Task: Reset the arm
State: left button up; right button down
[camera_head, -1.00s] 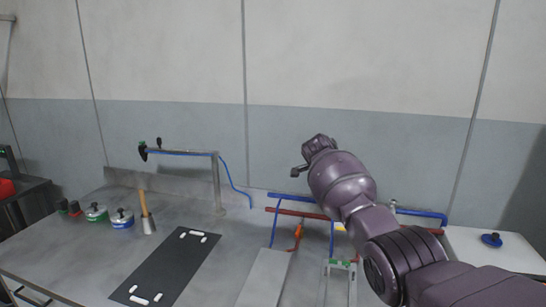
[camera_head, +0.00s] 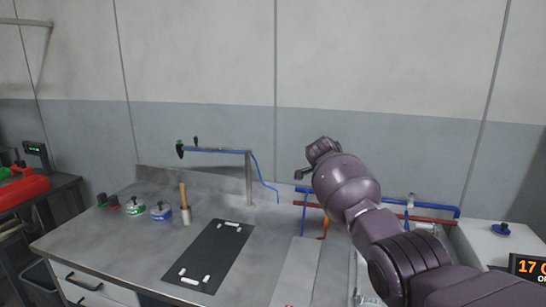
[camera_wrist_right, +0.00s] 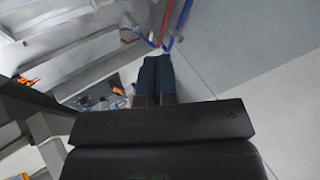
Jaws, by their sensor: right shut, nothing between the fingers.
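My right arm (camera_head: 345,185) comes in from the lower right in the head view and is raised over the right part of the workbench. Its gripper is hard to make out there, at the far end of the arm. In the right wrist view my right gripper (camera_wrist_right: 160,80) shows dark fingers side by side, shut with nothing between them. Beyond the fingertips are red and blue pipes (camera_wrist_right: 168,25), apart from them as far as I can tell. My left gripper is not in view.
The grey workbench (camera_head: 120,235) holds a black mat (camera_head: 210,258) with white pieces, a wooden-handled tool (camera_head: 184,205), small pots (camera_head: 161,211) and a stand with a blue hose (camera_head: 248,175). Red and blue pipes (camera_head: 435,216) run behind my arm. A red bin (camera_head: 25,190) stands far left.

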jog(key=w+a+r+n+t+y, duration=0.1)
jog(key=a+r+n+t+y, duration=0.1)
jog(key=a+r+n+t, duration=0.3)
jog(key=w+a+r+n+t+y, duration=0.1)
jog(key=w+r+n+t+y, duration=0.15)
jog(key=r+n, duration=0.45)
jog(key=s+d+f+n+b, duration=0.2)
jog(key=s+d+f+b, duration=0.1)
jog(key=s+f, duration=1.5)
jog(key=s+d+f+n+g+b, duration=0.1)
jog(key=s+d+f, duration=0.5)
jog(key=s+f, duration=1.3)
jog(key=s+d+f+n+g+y+b, duration=0.1)
jog(key=s+d+f+n+b, duration=0.3)
jog(key=s+f, duration=1.5)
jog(key=shift+d+b, duration=0.25)
jog(key=shift+b, duration=0.75)
